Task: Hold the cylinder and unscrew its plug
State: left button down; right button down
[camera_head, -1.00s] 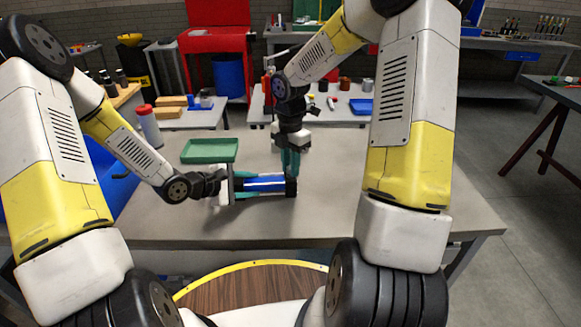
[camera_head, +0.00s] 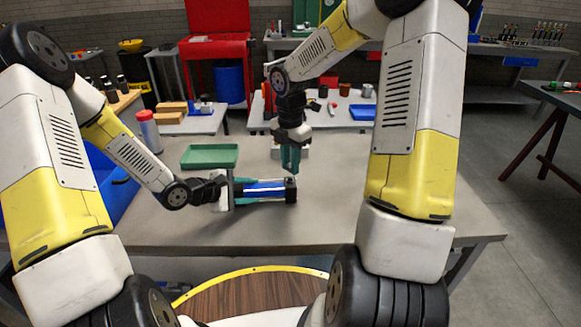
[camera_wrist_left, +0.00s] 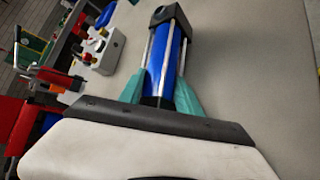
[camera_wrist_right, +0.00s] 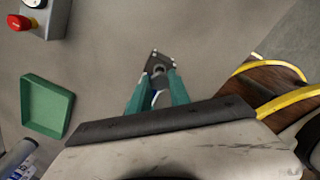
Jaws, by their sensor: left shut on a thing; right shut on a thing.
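The cylinder (camera_head: 265,190) has a blue body, black end blocks and metal rods. It lies sideways just above or on the grey table; the contact is hidden. It also shows in the left wrist view (camera_wrist_left: 164,60). My left gripper (camera_head: 232,190) is shut around its left end. My right gripper (camera_head: 290,170) points down over the cylinder's right end block (camera_head: 291,188). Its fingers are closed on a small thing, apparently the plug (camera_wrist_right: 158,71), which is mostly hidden. In the head view its fingertips stand just above the block.
A green tray (camera_head: 209,155) lies on the table behind the cylinder. A grey box with a red button (camera_wrist_right: 35,18) stands behind my right gripper. The table's right part is clear.

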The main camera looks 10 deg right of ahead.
pick_arm(q)
jog(key=shift+s+a+f, duration=0.1)
jog(key=shift+a+f, duration=0.05)
jog(key=shift+f, duration=0.05)
pick_arm(e)
notch_tip(320, 180, up, 3)
jog(key=shift+f, duration=0.1)
pick_arm(q)
jog(key=c, duration=0.7)
grip_release()
jog(key=shift+c, duration=0.2)
jog(key=shift+r, duration=0.1)
